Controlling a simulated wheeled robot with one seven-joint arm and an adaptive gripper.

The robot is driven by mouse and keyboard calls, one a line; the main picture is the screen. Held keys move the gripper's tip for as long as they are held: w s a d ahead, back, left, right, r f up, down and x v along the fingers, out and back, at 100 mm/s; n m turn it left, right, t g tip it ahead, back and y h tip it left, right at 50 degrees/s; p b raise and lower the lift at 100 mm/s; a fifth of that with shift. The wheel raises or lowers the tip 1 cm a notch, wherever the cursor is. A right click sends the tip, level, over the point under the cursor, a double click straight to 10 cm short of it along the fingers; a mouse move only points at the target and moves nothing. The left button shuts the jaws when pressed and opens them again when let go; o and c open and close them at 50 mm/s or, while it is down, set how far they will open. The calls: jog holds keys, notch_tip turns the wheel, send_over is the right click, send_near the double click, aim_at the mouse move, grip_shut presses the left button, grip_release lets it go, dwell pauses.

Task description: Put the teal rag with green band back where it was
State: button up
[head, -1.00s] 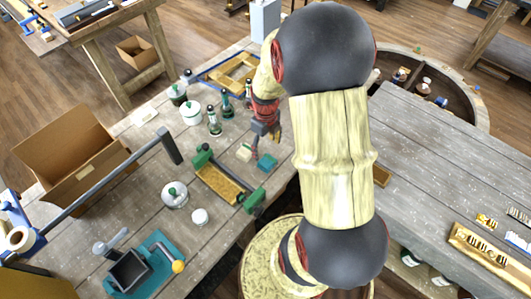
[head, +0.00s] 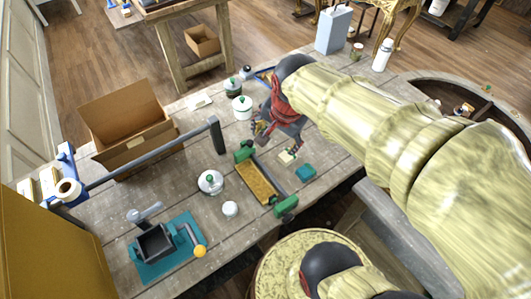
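A small teal folded piece (head: 306,172), which looks like the teal rag, lies on the grey plank workbench (head: 325,150) near its right edge. Its green band cannot be made out at this size. A small cream piece (head: 288,156) lies just to its upper left. My gripper (head: 277,146) is above the bench, to the upper left of both pieces. Its dark fingers are spread apart, and I see nothing held between them. My arm covers the bench's far right part.
A green-ended holder with a tan bed (head: 257,181) stands left of the teal piece. White lidded jars (head: 210,182), a grey box on a teal mat (head: 155,245), a long grey bar (head: 150,155) and an open carton (head: 125,120) occupy the left. A round patterned stool (head: 275,265) stands in front.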

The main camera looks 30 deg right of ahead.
jog(key=s+a+r+n+t, duration=0.2)
jog(key=s+a+r+n, duration=0.3)
jog(key=n, duration=0.8)
jog(key=shift+s+a+r+y, duration=0.3)
jog(key=shift+s+a+y, duration=0.1)
jog(key=shift+s+a, duration=0.55)
jog(key=shift+w, duration=0.15)
notch_tip(320, 180, down, 11)
jog(key=b, duration=1.1)
jog(key=shift+f, duration=0.15)
